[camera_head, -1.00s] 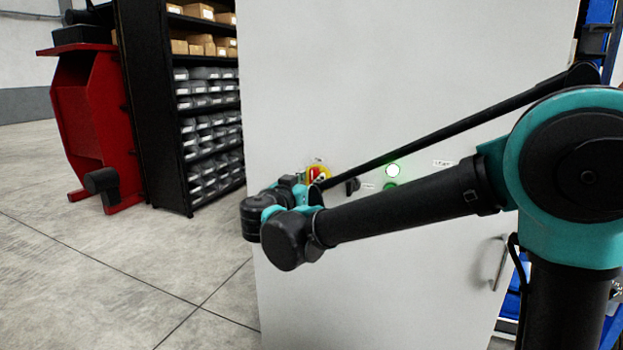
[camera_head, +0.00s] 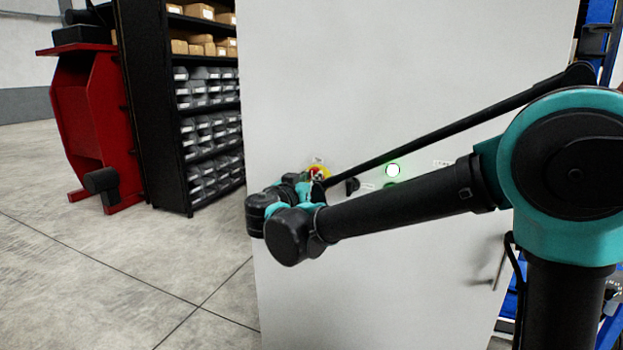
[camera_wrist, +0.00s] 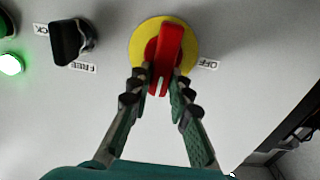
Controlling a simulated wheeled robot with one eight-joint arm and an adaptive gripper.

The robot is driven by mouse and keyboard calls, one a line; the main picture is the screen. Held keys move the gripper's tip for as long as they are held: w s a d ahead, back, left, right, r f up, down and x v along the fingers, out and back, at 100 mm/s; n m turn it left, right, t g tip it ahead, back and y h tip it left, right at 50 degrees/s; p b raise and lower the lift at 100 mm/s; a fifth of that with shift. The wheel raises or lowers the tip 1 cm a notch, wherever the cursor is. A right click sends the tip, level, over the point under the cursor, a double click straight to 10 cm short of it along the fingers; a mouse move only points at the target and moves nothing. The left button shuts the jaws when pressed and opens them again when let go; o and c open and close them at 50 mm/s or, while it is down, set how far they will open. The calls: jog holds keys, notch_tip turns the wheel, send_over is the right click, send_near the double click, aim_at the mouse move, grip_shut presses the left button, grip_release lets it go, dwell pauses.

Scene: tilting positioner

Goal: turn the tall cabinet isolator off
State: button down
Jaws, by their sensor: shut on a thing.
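The isolator is a red handle (camera_wrist: 166,52) on a round yellow plate (camera_wrist: 139,44), mounted on the tall white cabinet (camera_head: 400,90). The wrist view is roughly upside down. There the handle stands nearly upright, slightly tilted, with a white mark at its lower end. An OFF label (camera_wrist: 208,64) sits right of the plate. My gripper (camera_wrist: 160,82) is shut on the handle, one finger on each side of its lower part. In the head view the isolator (camera_head: 319,172) is partly hidden behind my wrist.
A black selector knob (camera_wrist: 72,42) with a FREE label (camera_wrist: 78,67) is beside the isolator. A lit green lamp (camera_head: 393,170) is farther along. A cabinet handle (camera_head: 499,265) is lower right. Black shelving (camera_head: 158,110) and a red machine (camera_head: 100,130) stand left.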

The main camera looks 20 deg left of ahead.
jog(key=shift+n, duration=0.3)
jog(key=n, duration=0.3)
jog(key=shift+a+f+n, duration=0.1)
jog(key=shift+a+n, duration=0.2)
jog(key=shift+a, duration=0.05)
jog(key=shift+a+f+n, duration=0.2)
jog(key=shift+f+n, duration=0.1)
jog(key=shift+n, duration=1.95)
jog(key=shift+a+f+n, duration=0.25)
jog(key=shift+f+n, duration=0.05)
jog(key=shift+n, duration=2)
jog(key=shift+a+f+n, duration=0.2)
jog(key=shift+f+n, duration=0.1)
jog(key=shift+n, duration=1.95)
jog(key=c, duration=1.4)
grip_release()
